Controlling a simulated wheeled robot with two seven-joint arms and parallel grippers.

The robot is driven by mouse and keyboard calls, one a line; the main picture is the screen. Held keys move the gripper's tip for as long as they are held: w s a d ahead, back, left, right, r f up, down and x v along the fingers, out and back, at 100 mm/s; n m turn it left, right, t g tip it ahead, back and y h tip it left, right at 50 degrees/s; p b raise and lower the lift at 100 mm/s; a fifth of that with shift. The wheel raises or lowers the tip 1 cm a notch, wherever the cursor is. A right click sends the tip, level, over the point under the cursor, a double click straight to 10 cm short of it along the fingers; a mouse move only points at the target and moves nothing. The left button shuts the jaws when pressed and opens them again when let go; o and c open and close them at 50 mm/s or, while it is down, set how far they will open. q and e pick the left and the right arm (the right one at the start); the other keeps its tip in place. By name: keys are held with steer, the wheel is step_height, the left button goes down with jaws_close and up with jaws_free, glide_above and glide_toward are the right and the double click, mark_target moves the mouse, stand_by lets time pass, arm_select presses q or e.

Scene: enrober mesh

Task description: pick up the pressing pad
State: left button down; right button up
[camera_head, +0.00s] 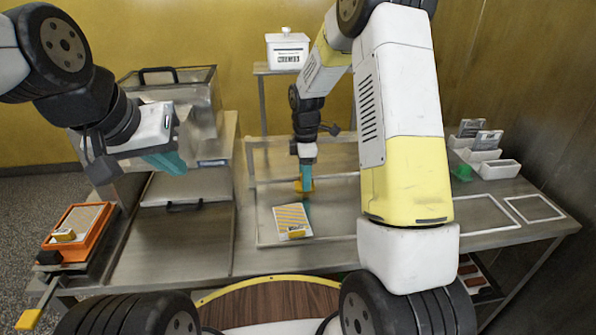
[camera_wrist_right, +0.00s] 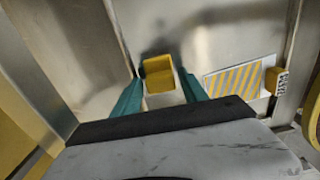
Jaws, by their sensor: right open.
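A small yellow block, apparently the pressing pad (camera_wrist_right: 158,74), sits on the metal surface between the two teal fingers of my right gripper (camera_wrist_right: 162,88). The fingers are open, with one on each side of it and a gap showing on the right. In the head view my right gripper (camera_head: 306,178) points down at the yellow pad (camera_head: 304,186), which it partly hides. My left gripper (camera_head: 170,163) hangs at the left, above the metal equipment and far from the pad. Its teal fingers are seen from the side, so their opening is unclear.
A yellow-striped card (camera_head: 292,217) with a yellow block (camera_head: 297,233) at its edge lies in front of the pad. An orange frame (camera_head: 102,226) stands at the left. White holders (camera_head: 482,157) stand at the right. Raised metal walls surround the pad's area.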

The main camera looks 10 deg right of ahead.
steer(key=shift+f, duration=0.3)
jaws_close()
steer(key=shift+r, duration=0.1)
steer(key=shift+r, duration=0.5)
step_height(320, 180, up, 2)
steer(key=shift+r, duration=0.1)
steer(key=shift+s+a+r, duration=0.15)
steer(key=shift+s+a, duration=0.35)
steer(key=s+a, duration=0.3)
steer(key=s+a+r, duration=0.1)
steer(key=s+a, duration=0.2)
steer(key=a, duration=0.1)
steer(key=s+a, duration=0.3)
steer(key=a, duration=0.1)
steer(key=shift+s+r, duration=0.15)
steer(key=shift+s, duration=0.25)
